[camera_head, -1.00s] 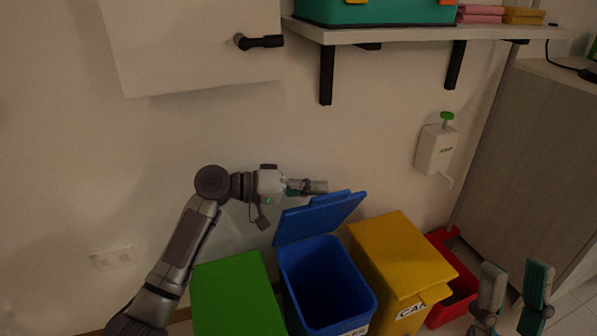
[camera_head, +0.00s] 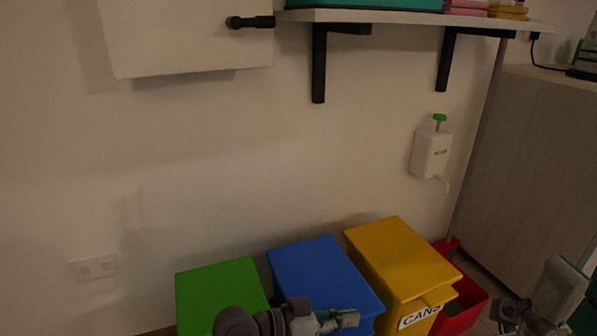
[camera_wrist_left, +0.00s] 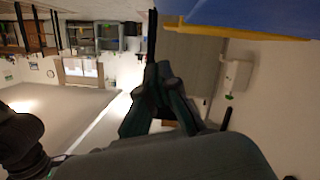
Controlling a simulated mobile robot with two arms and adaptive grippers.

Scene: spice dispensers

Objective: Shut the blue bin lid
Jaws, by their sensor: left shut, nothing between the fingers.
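The blue bin's lid (camera_head: 315,265) lies down flat over the bin between the green and yellow bins. The bin's body is mostly hidden under the lid and below the frame. My left gripper (camera_head: 345,318) is low at the bottom edge, in front of the blue lid's near part, shut and empty; I cannot tell if it touches the bin. In the left wrist view its fingers (camera_wrist_left: 160,75) are together, with a blue surface (camera_wrist_left: 250,14) at the top. My right gripper (camera_head: 572,302) is at the bottom right, partly cut off, its fingers apart.
A green-lidded bin (camera_head: 222,285) stands left and a yellow cans bin (camera_head: 395,260) right. A red bin (camera_head: 465,305) stands beside a grey cabinet (camera_head: 535,160). A shelf (camera_head: 400,17) and a white dispenser (camera_head: 431,153) are on the wall above.

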